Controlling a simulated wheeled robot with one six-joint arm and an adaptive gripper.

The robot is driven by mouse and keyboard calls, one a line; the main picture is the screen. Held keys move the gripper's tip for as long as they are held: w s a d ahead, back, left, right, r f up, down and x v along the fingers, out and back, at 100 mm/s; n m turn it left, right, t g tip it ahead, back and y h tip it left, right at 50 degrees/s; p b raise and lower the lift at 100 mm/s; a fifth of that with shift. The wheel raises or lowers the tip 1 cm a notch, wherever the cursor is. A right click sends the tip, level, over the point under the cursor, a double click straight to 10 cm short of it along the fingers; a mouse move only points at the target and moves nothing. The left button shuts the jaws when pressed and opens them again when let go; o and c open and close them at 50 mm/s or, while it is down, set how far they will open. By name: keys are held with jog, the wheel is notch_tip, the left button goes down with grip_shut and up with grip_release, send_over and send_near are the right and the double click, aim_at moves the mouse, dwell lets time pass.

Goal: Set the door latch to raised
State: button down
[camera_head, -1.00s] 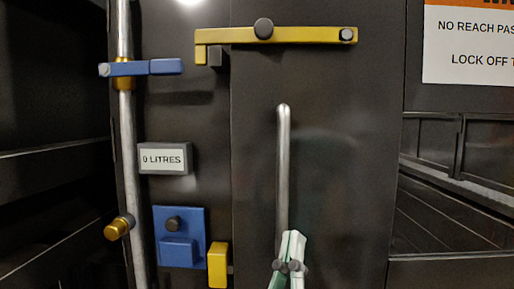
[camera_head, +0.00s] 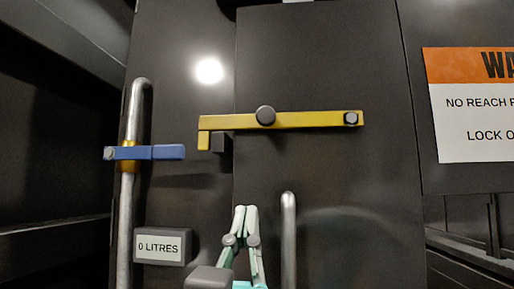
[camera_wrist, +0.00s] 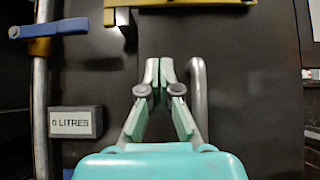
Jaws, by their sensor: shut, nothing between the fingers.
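The door latch is a yellow bar (camera_head: 300,120) lying level across the dark door and the panel to its left. It has a bolt at its right end, a dark round knob (camera_head: 265,116) near its middle and a short hooked left end. That end sits at a small dark block (camera_head: 222,143) on the panel. In the wrist view the latch (camera_wrist: 190,3) crosses the top edge, partly cut off. My gripper (camera_head: 246,209) is shut and empty, fingertips up, below the latch and apart from it. It also shows in the wrist view (camera_wrist: 159,63).
A vertical grey door handle (camera_head: 289,240) stands just right of my gripper. At left are a grey pipe (camera_head: 126,215) with a blue lever (camera_head: 150,153) and a "0 LITRES" display (camera_head: 161,247). A warning sign (camera_head: 475,105) is at right. The door between latch and handle is bare.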

dwell(0.3)
send_near(254, 143)
jog(key=w+r, duration=0.1)
jog(key=w, duration=0.1)
jog(key=w+r, duration=0.1)
jog(key=w, duration=0.1)
jog(key=shift+d+r, duration=0.3)
jog(key=shift+d, duration=0.1)
notch_tip(254, 143, up, 3)
jog(key=shift+f, duration=0.1)
jog(key=shift+r, duration=0.45)
jog(key=shift+a+r, duration=0.1)
